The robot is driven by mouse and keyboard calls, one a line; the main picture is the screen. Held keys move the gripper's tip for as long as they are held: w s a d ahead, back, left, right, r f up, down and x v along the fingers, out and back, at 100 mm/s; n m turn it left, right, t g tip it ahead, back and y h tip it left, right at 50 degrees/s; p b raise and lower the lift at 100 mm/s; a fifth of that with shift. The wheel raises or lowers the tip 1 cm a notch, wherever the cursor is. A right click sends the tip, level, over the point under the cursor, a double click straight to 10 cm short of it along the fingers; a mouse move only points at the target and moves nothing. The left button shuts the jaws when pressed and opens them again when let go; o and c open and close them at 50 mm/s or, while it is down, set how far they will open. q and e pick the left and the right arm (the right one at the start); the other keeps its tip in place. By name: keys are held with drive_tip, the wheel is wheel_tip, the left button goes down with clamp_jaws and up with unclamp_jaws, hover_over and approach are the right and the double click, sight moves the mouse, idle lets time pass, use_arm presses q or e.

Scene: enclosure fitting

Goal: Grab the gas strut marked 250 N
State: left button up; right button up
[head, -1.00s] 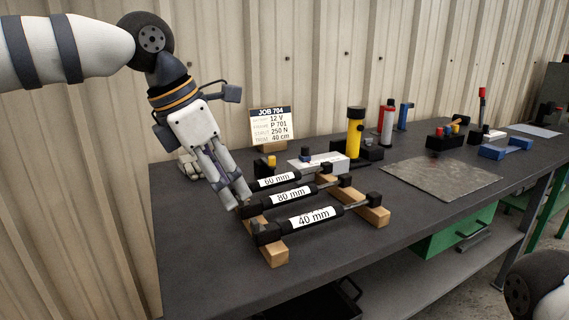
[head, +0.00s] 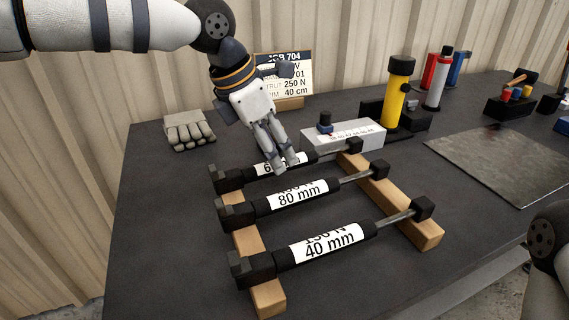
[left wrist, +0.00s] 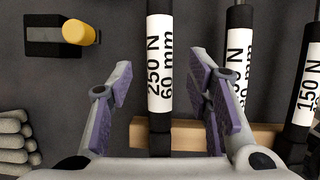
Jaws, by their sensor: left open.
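The gas strut marked 250 N, 60 mm (left wrist: 160,75) runs between my open left fingers in the left wrist view. In the head view it is the farthest strut (head: 232,178), its label partly hidden by my left gripper (head: 284,166). The fingers are over its label; contact cannot be told. The middle strut (head: 290,198) is marked 80 mm, its force figure unclear. The nearest strut (head: 325,243) is marked 150 N, 40 mm. My right gripper is not in view.
The struts lie across two wooden rails (head: 268,297). A job card (head: 290,78) reads 250 N. A grey glove (head: 188,131), a white box (head: 345,137) and a yellow cylinder (head: 396,95) stand around the rack. A grey mat (head: 495,160) lies at right.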

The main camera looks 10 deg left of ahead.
use_arm(q)
drive_tip(key=x, duration=0.3)
clamp_jaws()
drive_tip(key=shift+r, duration=0.1)
drive_tip(key=shift+w, duration=0.1)
